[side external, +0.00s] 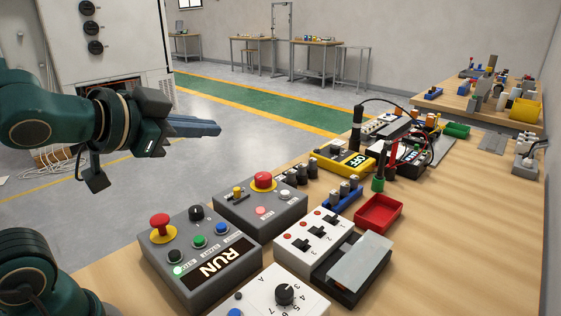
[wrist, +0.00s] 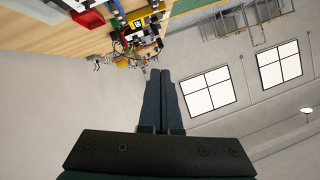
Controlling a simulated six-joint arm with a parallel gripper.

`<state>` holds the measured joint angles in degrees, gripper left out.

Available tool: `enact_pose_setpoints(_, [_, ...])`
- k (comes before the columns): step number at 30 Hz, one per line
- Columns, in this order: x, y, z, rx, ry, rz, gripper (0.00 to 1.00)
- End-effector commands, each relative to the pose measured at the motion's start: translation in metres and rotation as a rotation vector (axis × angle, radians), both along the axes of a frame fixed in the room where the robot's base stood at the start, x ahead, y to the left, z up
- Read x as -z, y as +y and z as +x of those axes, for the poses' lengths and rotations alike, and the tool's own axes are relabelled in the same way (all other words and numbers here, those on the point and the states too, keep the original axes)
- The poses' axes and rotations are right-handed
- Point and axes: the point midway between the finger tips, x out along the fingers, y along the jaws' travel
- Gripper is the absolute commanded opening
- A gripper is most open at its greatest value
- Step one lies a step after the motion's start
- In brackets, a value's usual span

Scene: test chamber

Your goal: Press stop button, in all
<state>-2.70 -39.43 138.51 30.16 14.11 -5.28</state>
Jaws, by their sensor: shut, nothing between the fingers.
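A grey control box (side external: 237,278) with a display reading RUN stands on the table at the front left. It carries a red mushroom button (side external: 160,222), a black knob and several small coloured buttons; one green one is lit. A second grey box (side external: 283,222) behind it has another red mushroom button (side external: 263,180), a yellow switch and a pink button. My gripper (side external: 217,129) is shut and empty, level in the air above and behind the boxes, touching nothing. The wrist view shows its closed fingers (wrist: 160,74); both boxes are out of that view.
A white switch box (side external: 310,238), a dial box (side external: 268,295), a red tray (side external: 379,214) and a yellow meter (side external: 349,163) crowd the table to the right. Cables rise near the meter. Air around my gripper is clear.

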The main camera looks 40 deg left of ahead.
Motion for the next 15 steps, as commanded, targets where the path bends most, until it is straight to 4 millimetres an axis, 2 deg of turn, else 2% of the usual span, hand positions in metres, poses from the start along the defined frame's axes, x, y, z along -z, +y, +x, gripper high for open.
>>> enact_pose_setpoints(3, [-0.033,0.000,0.022,0.094,-0.151,0.165,0.00])
enact_pose_setpoints(8, [-0.062,-0.015,0.040,0.281,-0.290,0.383,0.00])
enact_pose_setpoints(11, [-0.064,-0.028,0.045,0.426,-0.328,0.503,0.00])
enact_pose_setpoints(15, [-0.048,-0.043,0.043,0.655,-0.316,0.632,0.00])
